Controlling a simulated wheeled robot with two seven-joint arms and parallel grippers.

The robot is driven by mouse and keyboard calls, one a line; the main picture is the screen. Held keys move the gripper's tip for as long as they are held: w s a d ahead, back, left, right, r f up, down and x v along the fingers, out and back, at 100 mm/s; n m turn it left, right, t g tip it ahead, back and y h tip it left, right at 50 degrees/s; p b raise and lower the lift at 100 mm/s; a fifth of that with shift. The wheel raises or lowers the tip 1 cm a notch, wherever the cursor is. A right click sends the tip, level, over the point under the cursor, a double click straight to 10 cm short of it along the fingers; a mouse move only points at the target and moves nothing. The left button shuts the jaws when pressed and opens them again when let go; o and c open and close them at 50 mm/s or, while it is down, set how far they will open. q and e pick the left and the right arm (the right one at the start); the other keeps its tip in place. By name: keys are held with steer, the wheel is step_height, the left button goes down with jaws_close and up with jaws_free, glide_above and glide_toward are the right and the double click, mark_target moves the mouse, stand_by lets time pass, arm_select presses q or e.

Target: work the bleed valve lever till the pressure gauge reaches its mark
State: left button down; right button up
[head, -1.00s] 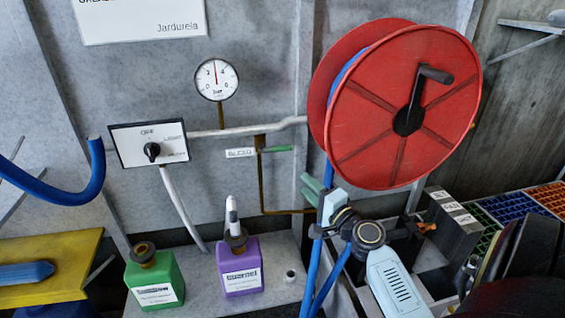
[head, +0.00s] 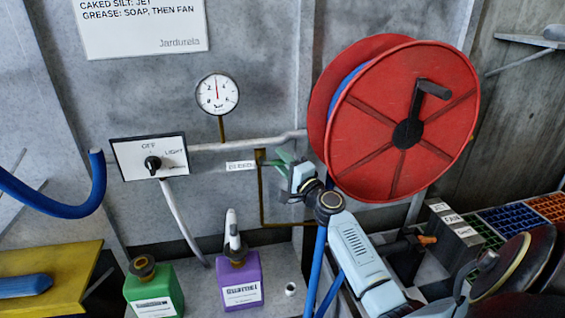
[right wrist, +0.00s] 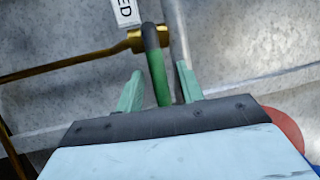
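The bleed valve lever has a green handle, which shows in the right wrist view (right wrist: 157,80) and, partly covered by my gripper, in the head view (head: 268,163). It sits on a brass pipe (head: 261,195) beside a label. My right gripper (head: 284,158) is open at the lever. In the right wrist view its green fingers (right wrist: 160,70) stand on either side of the handle, with a gap visible on both sides. The round white pressure gauge (head: 217,94) is above the grey pipe. Its red needle points nearly straight up; its mark is too small to make out. My left gripper is out of view.
A large red hose reel (head: 375,145) stands right of the lever, close to my right arm. A switch panel (head: 150,160) is on the wall at left. Green (head: 153,288) and purple (head: 240,283) bottles stand on the ledge below.

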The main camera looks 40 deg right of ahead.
mark_target(279, 160)
steer(key=shift+w, duration=0.1)
steer(key=shift+c, duration=0.5)
jaws_close()
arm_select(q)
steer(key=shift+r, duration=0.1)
arm_select(e)
steer(key=shift+r, duration=0.1)
